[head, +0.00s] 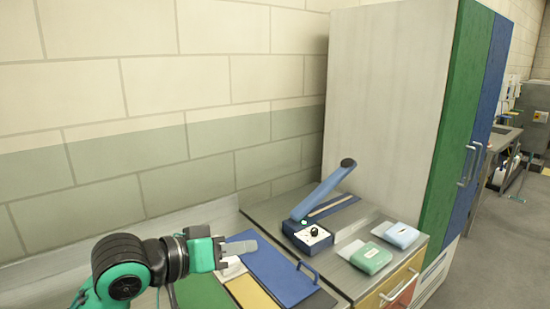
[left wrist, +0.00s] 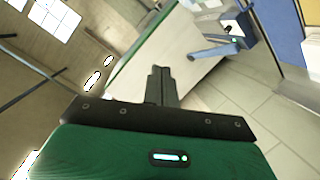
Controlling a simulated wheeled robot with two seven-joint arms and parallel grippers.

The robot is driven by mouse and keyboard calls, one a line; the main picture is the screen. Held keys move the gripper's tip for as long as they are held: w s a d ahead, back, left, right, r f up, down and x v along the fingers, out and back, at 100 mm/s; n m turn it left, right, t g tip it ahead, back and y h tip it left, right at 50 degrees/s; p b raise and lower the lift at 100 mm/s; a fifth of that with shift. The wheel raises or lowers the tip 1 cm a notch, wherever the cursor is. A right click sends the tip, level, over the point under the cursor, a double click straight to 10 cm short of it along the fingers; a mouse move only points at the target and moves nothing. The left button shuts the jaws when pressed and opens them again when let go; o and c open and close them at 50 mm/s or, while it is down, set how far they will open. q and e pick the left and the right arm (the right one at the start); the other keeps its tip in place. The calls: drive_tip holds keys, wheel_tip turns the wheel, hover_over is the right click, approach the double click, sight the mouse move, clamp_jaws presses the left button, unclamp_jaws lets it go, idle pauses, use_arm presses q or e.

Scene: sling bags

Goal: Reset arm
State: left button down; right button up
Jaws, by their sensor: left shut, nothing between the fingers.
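My left arm comes in from the lower left of the head view. Its gripper (head: 240,247) is shut and empty, pointing right above the blue panel. In the left wrist view the two fingers (left wrist: 160,86) sit together with nothing between them. My right gripper is in neither view.
A blue panel with a handle (head: 275,272) lies beside yellow and green panels. On the counter to the right stand a blue device with a raised lever (head: 326,190), a green packet (head: 371,257) and a light-blue packet (head: 402,235). A tall cabinet (head: 388,110) stands behind them. A block wall (head: 150,100) backs the arm.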

use_arm(q)
drive_tip(key=s+a+f+n+y, duration=0.1)
drive_tip(key=s+a+f+y, duration=0.15)
drive_tip(key=f, duration=0.55)
drive_tip(key=s+a+f+y, duration=0.2)
drive_tip(key=a+f, duration=0.1)
drive_tip(key=f, duration=0.6)
drive_tip(key=s+a+f+n+y, duration=0.1)
drive_tip(key=s+a+f+y, duration=0.1)
drive_tip(key=f, duration=0.6)
drive_tip(key=s+a+f+g+y, duration=0.3)
drive_tip(key=s+a+f, duration=0.2)
drive_tip(key=s+f, duration=0.35)
drive_tip(key=s+a+f+g+y, duration=0.25)
drive_tip(key=s+a+f, duration=0.25)
drive_tip(key=s+f, duration=0.3)
wheel_tip(320, 180, down, 29)
drive_tip(key=s+g, duration=0.1)
drive_tip(key=s, duration=0.1)
drive_tip(key=s+a+f+g, duration=0.1)
drive_tip(key=s+a+f, duration=0.1)
drive_tip(key=s+f, duration=1.7)
drive_tip(key=shift+a+f, duration=0.15)
drive_tip(key=shift+a, duration=0.25)
